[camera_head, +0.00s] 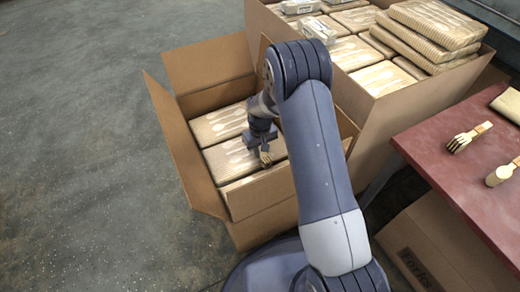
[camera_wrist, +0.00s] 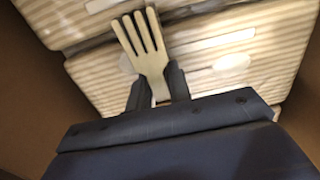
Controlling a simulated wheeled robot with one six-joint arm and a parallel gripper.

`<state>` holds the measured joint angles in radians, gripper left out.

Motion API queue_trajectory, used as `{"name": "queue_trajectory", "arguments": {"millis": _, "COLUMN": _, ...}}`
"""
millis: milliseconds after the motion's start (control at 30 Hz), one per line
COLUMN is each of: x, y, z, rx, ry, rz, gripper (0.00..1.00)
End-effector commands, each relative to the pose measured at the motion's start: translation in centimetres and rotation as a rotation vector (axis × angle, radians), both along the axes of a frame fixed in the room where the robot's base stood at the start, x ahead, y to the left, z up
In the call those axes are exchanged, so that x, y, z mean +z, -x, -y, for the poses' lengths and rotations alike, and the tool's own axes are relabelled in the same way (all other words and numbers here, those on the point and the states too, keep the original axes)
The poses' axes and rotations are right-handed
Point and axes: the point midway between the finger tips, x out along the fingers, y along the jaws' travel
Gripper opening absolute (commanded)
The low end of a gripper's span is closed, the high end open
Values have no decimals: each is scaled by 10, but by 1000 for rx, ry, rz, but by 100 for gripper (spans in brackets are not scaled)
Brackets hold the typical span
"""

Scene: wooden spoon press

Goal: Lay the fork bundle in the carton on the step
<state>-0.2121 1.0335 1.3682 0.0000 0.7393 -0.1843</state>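My gripper (camera_head: 263,146) is inside an open brown carton (camera_head: 185,150) at left of centre, low over the wrapped packs. In the wrist view my gripper (camera_wrist: 157,92) has its two fingers against both sides of a pale wooden fork bundle (camera_wrist: 146,45), tines pointing away. The bundle also shows as a small tan shape at my fingertips in the head view (camera_head: 266,159). It lies above the striped packs; I cannot tell whether it touches them. Another fork bundle (camera_head: 468,137) lies on the red table (camera_head: 440,150). A carton marked "forks" (camera_head: 425,255) stands under the table.
A large carton (camera_head: 378,130) full of wrapped packs stands behind my arm, close to the open carton. A spoon bundle (camera_head: 501,175) lies on the table's right side. Grey floor (camera_head: 80,150) to the left is clear. The carton's flaps stand open.

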Motion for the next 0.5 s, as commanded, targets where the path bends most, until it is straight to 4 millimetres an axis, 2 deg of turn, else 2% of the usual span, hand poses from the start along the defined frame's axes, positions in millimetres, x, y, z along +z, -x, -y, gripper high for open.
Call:
{"name": "queue_trajectory", "arguments": {"millis": 33, "x": 0, "y": 0, "z": 0, "rx": 0, "ry": 0, "rz": 0, "gripper": 24}}
{"name": "queue_trajectory", "arguments": {"millis": 200, "x": 0, "y": 0, "z": 0, "rx": 0, "ry": 0, "rz": 0, "gripper": 37}}
{"name": "queue_trajectory", "arguments": {"millis": 500, "x": 4, "y": 0, "z": 0, "rx": 0, "ry": 0, "rz": 0, "gripper": 37}}
